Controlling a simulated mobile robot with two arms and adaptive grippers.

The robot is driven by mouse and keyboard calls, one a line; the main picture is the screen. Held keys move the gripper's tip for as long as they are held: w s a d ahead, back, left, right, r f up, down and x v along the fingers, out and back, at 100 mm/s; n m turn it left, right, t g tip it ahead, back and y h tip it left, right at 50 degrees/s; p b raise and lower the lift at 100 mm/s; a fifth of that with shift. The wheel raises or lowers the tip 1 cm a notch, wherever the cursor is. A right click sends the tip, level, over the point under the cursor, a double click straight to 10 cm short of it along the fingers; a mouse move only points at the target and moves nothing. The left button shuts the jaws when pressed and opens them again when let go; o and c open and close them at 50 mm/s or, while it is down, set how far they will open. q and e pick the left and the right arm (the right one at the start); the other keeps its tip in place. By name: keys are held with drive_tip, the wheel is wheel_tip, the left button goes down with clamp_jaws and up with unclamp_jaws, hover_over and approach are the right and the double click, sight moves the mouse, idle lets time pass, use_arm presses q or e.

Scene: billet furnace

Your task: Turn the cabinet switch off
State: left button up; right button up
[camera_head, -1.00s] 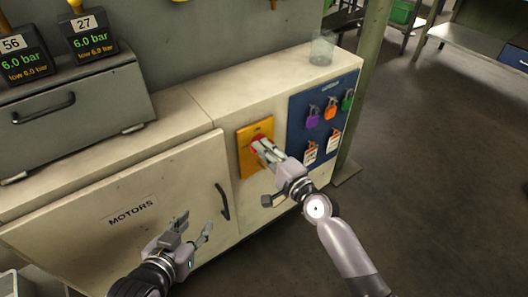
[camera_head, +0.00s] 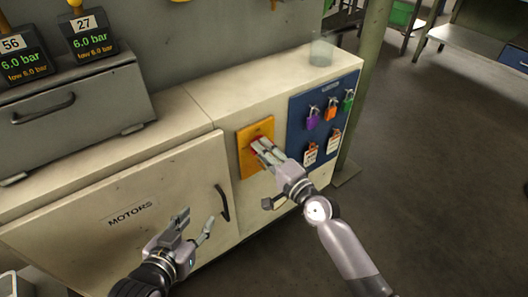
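The cabinet switch is a red knob (camera_head: 254,147) on a yellow plate (camera_head: 246,165) on the front of the cream cabinet (camera_head: 250,208). The knob is mostly hidden behind my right gripper (camera_head: 262,150), whose fingers are at the knob and seem to touch it. I cannot tell whether the fingers are closed on it, nor which way the knob points. My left gripper (camera_head: 195,222) is open and empty in front of the cabinet door marked MOTORS (camera_head: 131,213).
A blue board (camera_head: 299,116) with several coloured padlocks and tags is right of the switch. A black door handle (camera_head: 222,203) is left below it. A clear cup (camera_head: 321,52) stands on the cabinet top. A green post (camera_head: 368,80) stands at the right.

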drive_tip(key=shift+o, duration=0.4)
drive_tip(key=v, duration=1.2)
